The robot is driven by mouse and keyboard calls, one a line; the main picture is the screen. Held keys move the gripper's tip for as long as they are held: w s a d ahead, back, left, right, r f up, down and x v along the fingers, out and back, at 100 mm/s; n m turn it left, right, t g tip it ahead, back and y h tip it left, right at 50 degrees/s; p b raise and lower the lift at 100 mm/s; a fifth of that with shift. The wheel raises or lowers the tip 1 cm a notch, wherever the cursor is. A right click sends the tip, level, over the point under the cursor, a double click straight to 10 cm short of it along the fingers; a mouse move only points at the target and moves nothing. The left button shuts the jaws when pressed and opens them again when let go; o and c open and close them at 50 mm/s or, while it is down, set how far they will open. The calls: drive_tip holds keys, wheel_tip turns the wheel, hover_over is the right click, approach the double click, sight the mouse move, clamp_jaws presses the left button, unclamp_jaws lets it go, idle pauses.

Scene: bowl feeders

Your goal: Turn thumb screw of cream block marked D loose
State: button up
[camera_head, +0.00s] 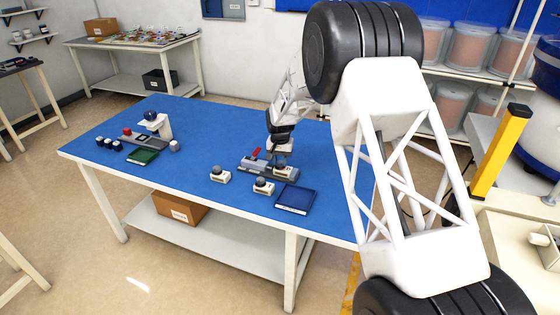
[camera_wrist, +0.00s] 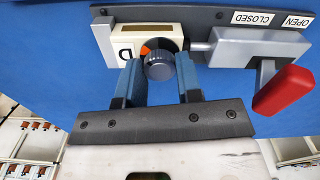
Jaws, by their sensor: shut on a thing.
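The cream block marked D (camera_wrist: 122,44) sits in a grey clamp fixture (camera_wrist: 245,52) on the blue table. In the head view my gripper (camera_head: 281,148) is over the right end of the fixture (camera_head: 255,166). The fixture's red lever (camera_wrist: 284,91) sticks out on the right of the wrist view; OPEN and CLOSED labels lie on the base plate.
Two other cream blocks with dark knobs (camera_head: 220,175) (camera_head: 263,187) stand in front of the fixture. A blue tray (camera_head: 295,199) lies to their right. A green tray (camera_head: 143,157) and several small dark-topped items stand at the left. The table between is clear.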

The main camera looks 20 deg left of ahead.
sight(280, 162)
drive_tip(key=n, duration=0.3)
drive_tip(key=shift+n, duration=2.3)
drive_tip(key=o, duration=0.9)
drive_tip(key=shift+o, duration=0.2)
drive_tip(key=shift+r, duration=0.1)
drive_tip(key=shift+r, duration=3.85)
